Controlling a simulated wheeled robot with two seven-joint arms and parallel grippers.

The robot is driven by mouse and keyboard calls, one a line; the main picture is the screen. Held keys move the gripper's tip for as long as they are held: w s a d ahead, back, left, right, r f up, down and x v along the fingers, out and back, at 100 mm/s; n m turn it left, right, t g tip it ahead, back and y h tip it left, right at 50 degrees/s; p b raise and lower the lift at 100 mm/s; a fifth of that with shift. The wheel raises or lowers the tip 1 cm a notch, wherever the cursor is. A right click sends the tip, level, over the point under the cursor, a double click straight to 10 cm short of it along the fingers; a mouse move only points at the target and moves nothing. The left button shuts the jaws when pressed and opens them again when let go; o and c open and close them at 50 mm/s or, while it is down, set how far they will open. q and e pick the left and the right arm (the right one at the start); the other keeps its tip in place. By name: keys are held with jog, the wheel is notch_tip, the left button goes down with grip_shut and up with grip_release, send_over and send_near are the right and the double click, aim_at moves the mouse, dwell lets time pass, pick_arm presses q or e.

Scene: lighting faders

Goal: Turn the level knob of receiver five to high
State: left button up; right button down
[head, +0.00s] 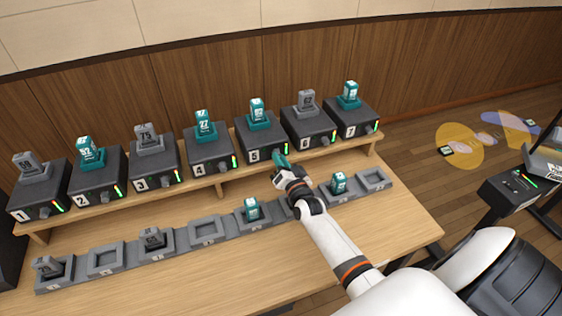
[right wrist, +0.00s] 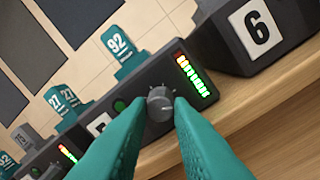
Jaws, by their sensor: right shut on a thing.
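Receiver five (head: 262,137) is a dark box in the row on the raised shelf, with a teal unit marked 92 (right wrist: 118,44) docked on top. My right gripper (head: 281,163) is at its front face. In the right wrist view, the teal fingers (right wrist: 163,108) are shut on the sides of the grey level knob (right wrist: 160,100). The level bar (right wrist: 193,78) beside the knob is lit green along most of its length, with red at the upper end. The left finger partly covers the number label. The gripper hides the knob in the head view. My left gripper is out of view.
Receiver six (head: 308,124) stands close on the right and receiver four (head: 207,150) on the left. Below the shelf, a row of grey docks (head: 206,229) holds several units, and some docks are empty. The front of the wooden table (head: 240,275) is clear.

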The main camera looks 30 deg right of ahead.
jog(key=shift+w+r, duration=0.1)
jog(key=shift+r, duration=0.15)
jog(key=c, duration=1.5)
grip_release()
jog(key=shift+o, duration=1.1)
jog(key=shift+f, duration=0.2)
jog(key=s+a+b, duration=0.1)
jog(key=s+a, duration=0.1)
jog(key=s, duration=0.9)
jog(key=shift+s+f, duration=0.15)
jog(key=shift+s, duration=0.25)
jog(key=shift+a, duration=0.1)
